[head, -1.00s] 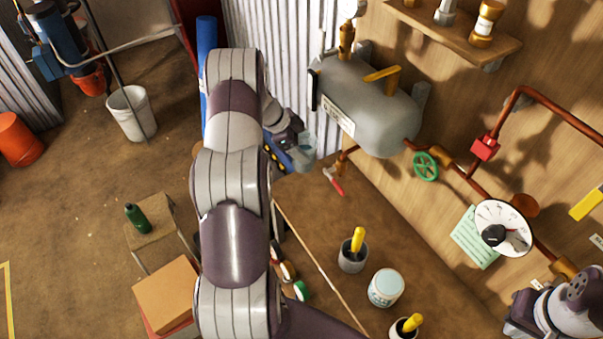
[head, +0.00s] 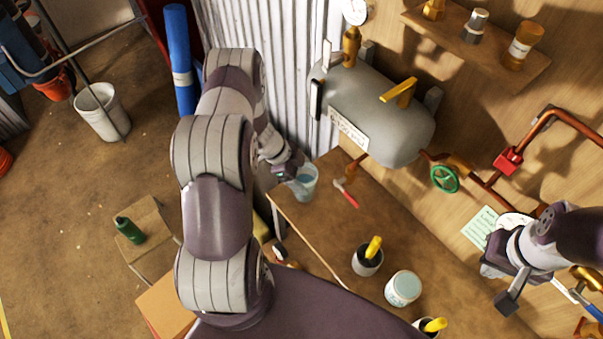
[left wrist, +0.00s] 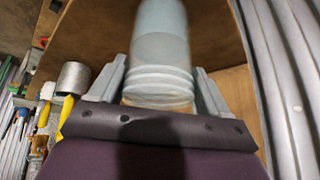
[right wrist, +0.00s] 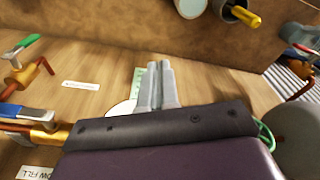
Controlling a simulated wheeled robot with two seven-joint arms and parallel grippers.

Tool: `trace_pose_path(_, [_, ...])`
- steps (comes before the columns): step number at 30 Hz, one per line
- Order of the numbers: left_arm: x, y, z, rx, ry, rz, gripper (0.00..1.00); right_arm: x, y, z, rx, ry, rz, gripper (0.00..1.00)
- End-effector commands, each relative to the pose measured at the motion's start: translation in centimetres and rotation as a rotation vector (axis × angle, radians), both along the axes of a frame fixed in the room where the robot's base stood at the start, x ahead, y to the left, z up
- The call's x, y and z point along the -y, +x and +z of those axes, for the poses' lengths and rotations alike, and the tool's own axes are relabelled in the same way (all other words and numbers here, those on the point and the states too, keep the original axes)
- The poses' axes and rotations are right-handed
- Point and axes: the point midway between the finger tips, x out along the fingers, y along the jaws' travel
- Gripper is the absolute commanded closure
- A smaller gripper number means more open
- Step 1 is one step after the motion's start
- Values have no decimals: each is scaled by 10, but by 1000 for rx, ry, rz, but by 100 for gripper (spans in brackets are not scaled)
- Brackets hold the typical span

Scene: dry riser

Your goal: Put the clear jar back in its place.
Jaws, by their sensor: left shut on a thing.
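The clear jar (head: 307,185) is bluish and see-through, in my left gripper (head: 293,173) over the far left corner of the workbench (head: 325,225). Whether its base touches the bench I cannot tell. In the left wrist view the clear jar (left wrist: 160,50) sits between the two fingers of my left gripper (left wrist: 158,88), its ringed end toward the palm. My right gripper (head: 508,298) is above the right side, near the wall piping. In the right wrist view its fingers (right wrist: 157,85) are together with nothing between them.
A red-handled hammer-like tool (head: 345,190) lies close right of the jar. A grey tank (head: 375,115) overhangs the bench behind it. A white tub (head: 403,288) and cups with yellow handles (head: 367,260) stand nearer. A shelf (head: 480,50) holds several small items.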

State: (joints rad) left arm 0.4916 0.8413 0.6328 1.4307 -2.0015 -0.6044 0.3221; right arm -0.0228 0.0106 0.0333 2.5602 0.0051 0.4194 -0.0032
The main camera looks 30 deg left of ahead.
Motion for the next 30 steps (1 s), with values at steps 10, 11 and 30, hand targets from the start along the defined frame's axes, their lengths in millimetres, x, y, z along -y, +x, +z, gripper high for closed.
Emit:
trace_pose_path(10, [0, 1, -7, 2, 1, 1, 74, 0, 0, -1, 0, 0, 0, 100])
trace_pose_path(11, [0, 1, -8, 2, 1, 1, 74, 0, 0, -2, 0, 0, 0, 100])
trace_pose_path(30, [-31, -13, 64, 0, 1, 5, 0, 0, 0, 71, 1, 0, 0, 100])
